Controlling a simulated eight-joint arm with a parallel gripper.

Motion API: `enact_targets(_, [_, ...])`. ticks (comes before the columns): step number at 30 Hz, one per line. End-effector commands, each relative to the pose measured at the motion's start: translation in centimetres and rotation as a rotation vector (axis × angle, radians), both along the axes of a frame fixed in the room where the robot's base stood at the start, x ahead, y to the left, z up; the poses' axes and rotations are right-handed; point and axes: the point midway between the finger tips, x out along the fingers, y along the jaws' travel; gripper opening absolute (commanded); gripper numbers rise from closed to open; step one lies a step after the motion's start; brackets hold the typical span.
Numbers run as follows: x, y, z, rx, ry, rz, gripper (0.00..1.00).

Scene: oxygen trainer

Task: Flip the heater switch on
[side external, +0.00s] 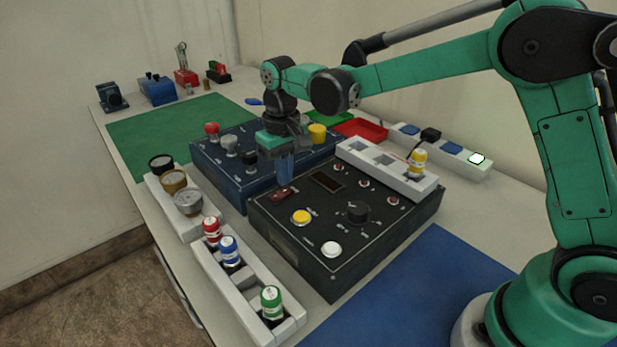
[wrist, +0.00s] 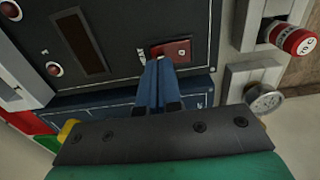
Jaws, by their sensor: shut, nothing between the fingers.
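A dark box (side external: 330,269) stands on the table, with a red rocker switch (side external: 283,195) near its back left corner. The rocker switch also shows in the wrist view (wrist: 178,48), with small lettering beside it that I cannot read for sure. My gripper (side external: 285,180) points down with its blue fingers together and empty, just at the switch. In the wrist view the fingertips (wrist: 158,60) overlap the switch's near edge. I cannot tell whether they touch it. Which way the rocker is tipped is unclear.
A blue box (side external: 215,178) with several knobs stands behind the dark box. The dark box also has a yellow button (side external: 301,217), a white button (side external: 331,249) and a black knob (side external: 358,211). White racks with bottles (side external: 229,250) and gauges (side external: 188,203) line the left edge.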

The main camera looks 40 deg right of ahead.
Motion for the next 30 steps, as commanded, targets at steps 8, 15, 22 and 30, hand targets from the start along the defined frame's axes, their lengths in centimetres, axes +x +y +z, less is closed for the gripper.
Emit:
enact_targets(8, [0.0, 0.0, -0.4, 0.0, 0.0, 0.0, 0.0])
enact_targets(15, [0.0, 0.0, -0.8, 0.0, 0.0, 0.0, 0.0])
enact_targets(22, [0.0, 0.0, -1.1, 0.0, 0.0, 0.0, 0.0])
enact_targets(30, [0.0, 0.0, -1.5, 0.0, 0.0, 0.0, 0.0])
